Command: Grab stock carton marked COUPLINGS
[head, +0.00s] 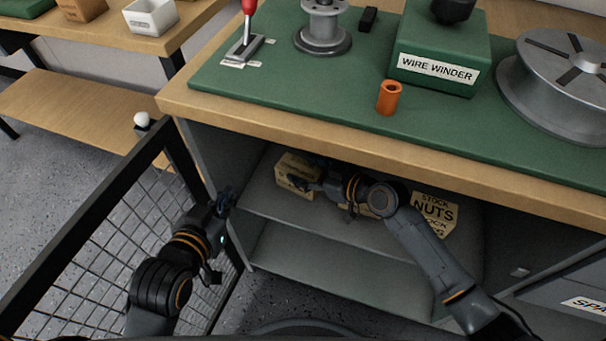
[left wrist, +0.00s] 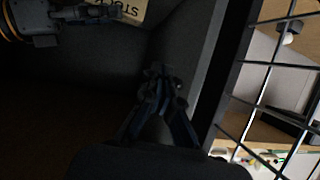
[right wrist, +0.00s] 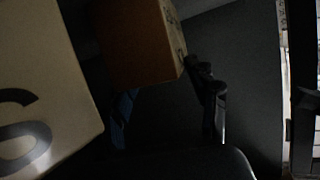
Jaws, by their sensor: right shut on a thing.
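A tan stock carton (head: 296,172) sits at the left end of the shelf under the bench; its lower label is not readable in the head view. My right gripper (head: 306,184) reaches into the shelf space and is shut on this carton. In the right wrist view the carton (right wrist: 140,45) lies between the spread fingers (right wrist: 165,110). Part of it, with upside-down STOCK lettering, shows in the left wrist view (left wrist: 132,10). My left gripper (head: 226,199) is empty at the left front of the cabinet; its fingers are together in the left wrist view (left wrist: 160,85).
A carton marked STOCK NUTS (head: 436,212) stands to the right on the same shelf. Another carton is mostly hidden behind my right arm. A mesh panel (head: 90,240) stands left of the cabinet. The bench top (head: 270,130) overhangs the shelf. The lower shelf (head: 300,262) looks empty.

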